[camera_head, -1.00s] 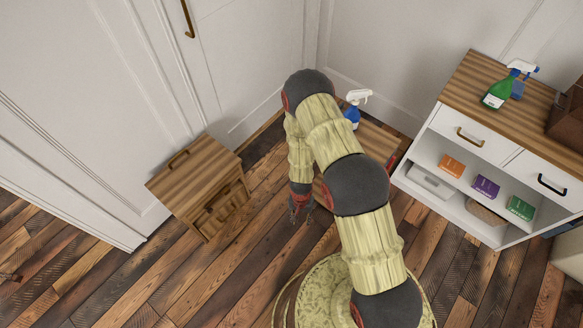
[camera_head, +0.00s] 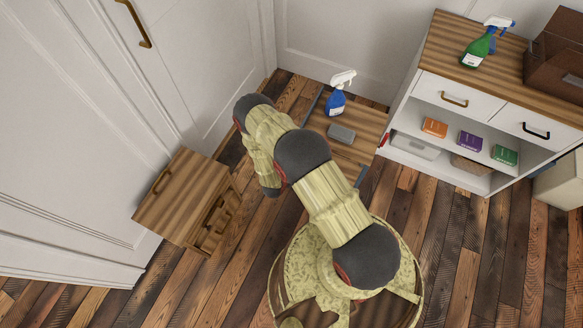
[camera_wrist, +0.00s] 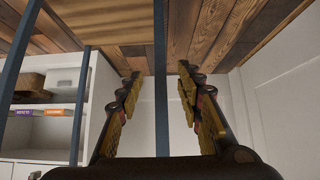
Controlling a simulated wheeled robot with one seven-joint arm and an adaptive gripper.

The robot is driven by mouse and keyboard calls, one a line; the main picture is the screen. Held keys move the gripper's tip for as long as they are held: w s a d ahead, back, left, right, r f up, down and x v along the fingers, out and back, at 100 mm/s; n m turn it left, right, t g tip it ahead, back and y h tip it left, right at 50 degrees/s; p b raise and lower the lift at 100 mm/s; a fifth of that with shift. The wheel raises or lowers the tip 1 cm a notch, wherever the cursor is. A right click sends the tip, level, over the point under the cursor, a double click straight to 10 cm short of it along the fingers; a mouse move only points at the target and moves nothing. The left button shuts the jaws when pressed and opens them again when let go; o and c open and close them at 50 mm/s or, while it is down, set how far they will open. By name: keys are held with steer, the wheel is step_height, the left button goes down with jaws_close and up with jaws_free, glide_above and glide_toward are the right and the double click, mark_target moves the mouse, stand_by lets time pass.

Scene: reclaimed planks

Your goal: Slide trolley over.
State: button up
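The trolley has a striped wooden top (camera_head: 372,122) and blue-grey metal rails. It stands behind my arm, between the wall and the white cabinet. A blue spray bottle (camera_head: 336,98) stands upright on it, beside a grey block (camera_head: 341,133). My gripper is hidden by my arm in the head view. In the wrist view my gripper (camera_wrist: 158,78) is open, with one finger on each side of a blue-grey upright bar (camera_wrist: 161,110). Gaps show between the bar and both fingers. Two more bars show at the left of the wrist view.
A small wooden drawer unit (camera_head: 182,195) stands at the left by the white doors. The white cabinet (camera_head: 440,95) at the right holds small boxes, with a green spray bottle (camera_head: 478,48) and brown box (camera_head: 560,60) on top. The front plank floor is clear.

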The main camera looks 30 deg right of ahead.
stand_by(0.3)
steer(key=b+x, duration=0.2)
steer(key=x, duration=0.5)
steer(key=shift+d+f+b, duration=0.2)
steer(key=shift+f+b, duration=0.1)
steer(key=shift+b, duration=0.05)
steer(key=shift+w, duration=0.1)
steer(key=shift+c, duration=0.3)
jaws_close()
stand_by(0.7)
